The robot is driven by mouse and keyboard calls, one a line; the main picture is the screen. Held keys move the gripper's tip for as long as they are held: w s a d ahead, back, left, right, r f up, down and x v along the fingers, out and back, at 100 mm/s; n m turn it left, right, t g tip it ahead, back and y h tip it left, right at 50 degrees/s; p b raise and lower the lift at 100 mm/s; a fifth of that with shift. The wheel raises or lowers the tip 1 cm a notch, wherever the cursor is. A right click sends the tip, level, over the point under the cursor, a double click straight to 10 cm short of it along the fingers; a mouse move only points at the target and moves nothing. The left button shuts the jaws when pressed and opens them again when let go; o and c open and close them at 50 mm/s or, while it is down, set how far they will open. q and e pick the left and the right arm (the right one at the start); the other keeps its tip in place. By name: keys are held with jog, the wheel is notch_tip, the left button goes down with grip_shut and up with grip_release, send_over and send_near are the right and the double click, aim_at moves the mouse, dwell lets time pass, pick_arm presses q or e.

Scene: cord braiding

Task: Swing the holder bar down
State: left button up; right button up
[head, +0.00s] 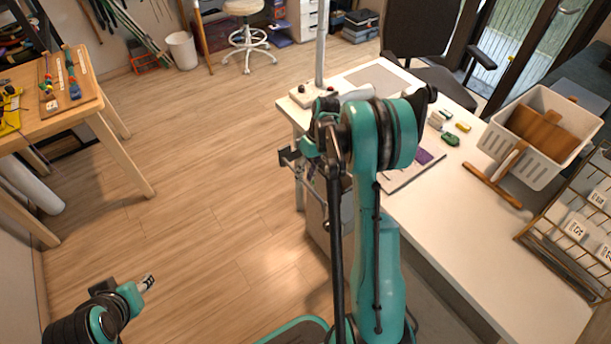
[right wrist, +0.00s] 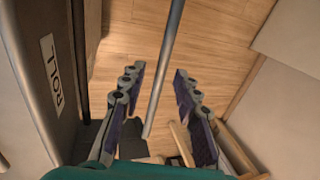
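My right gripper (head: 289,158) is at the left side of the white table in the head view, low beside its edge. In the right wrist view, my right gripper (right wrist: 158,72) is open, its two purple-padded fingers apart. A thin grey bar (right wrist: 169,45), which may be the holder bar, runs from the top edge down between the fingers. It looks apart from both pads; its depth is hard to judge. My arm hides this area in the head view. My left gripper (head: 147,283) is at the lower left above the floor, too small to tell open or shut.
A dark panel labelled ROLL (right wrist: 55,70) stands close on the left in the right wrist view. The white table (head: 450,215) bears a white basket (head: 493,140) and a wire rack (head: 545,240). A wooden workbench (head: 105,105) is at the left. The floor between is clear.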

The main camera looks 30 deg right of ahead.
jog(key=shift+c, duration=0.3)
grip_shut()
jog(key=shift+a, duration=0.1)
